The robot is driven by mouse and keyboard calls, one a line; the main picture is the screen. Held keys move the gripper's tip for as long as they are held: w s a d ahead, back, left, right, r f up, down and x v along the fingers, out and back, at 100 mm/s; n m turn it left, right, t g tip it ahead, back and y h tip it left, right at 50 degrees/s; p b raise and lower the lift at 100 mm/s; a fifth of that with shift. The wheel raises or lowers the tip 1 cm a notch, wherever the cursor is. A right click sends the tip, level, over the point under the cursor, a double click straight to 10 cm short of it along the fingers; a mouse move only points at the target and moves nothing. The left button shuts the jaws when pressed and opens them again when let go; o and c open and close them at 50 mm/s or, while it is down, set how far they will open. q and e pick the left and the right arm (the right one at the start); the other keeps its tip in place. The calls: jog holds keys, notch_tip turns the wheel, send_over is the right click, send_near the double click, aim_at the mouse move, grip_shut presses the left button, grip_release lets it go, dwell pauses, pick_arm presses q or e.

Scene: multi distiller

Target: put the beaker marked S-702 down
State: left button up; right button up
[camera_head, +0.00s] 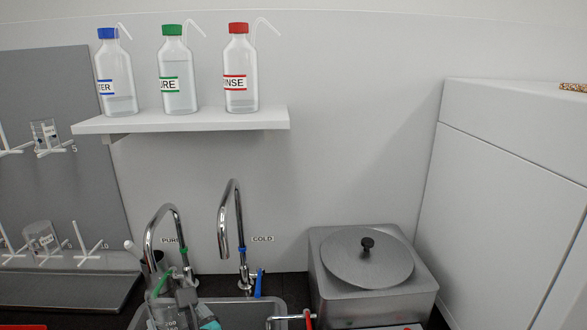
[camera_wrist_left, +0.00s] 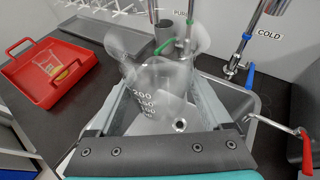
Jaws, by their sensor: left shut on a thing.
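My left gripper (camera_head: 186,308) is shut on a clear glass beaker (camera_head: 161,312) at the bottom of the head view. In the left wrist view the beaker (camera_wrist_left: 156,92) stands between the two fingers (camera_wrist_left: 163,98), with graduation marks such as 200 facing the camera. No S-702 mark can be read on it. It is held over the sink (camera_wrist_left: 225,97), below the taps. My right gripper is in neither view.
A red tray (camera_wrist_left: 42,98) with a beaker picture is on the dark counter at left. A pegboard (camera_head: 70,140) holds beakers above a drip tray (camera_head: 75,290). Chrome taps (camera_head: 229,225) and a steel bath (camera_head: 365,275) stand nearby. A shelf (camera_head: 185,120) carries wash bottles.

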pick_arm(q)
jog(key=s+d+r+m+t+h+b, duration=0.1)
jog(key=s+d+r+m+b, duration=0.1)
jog(key=s+d+b, duration=0.1)
jog(key=shift+s+d+h, duration=0.3)
jog(key=shift+s+d, duration=0.4)
jog(key=shift+s, duration=0.4)
jog(key=shift+w+f, duration=0.15)
jog(key=shift+f, duration=0.05)
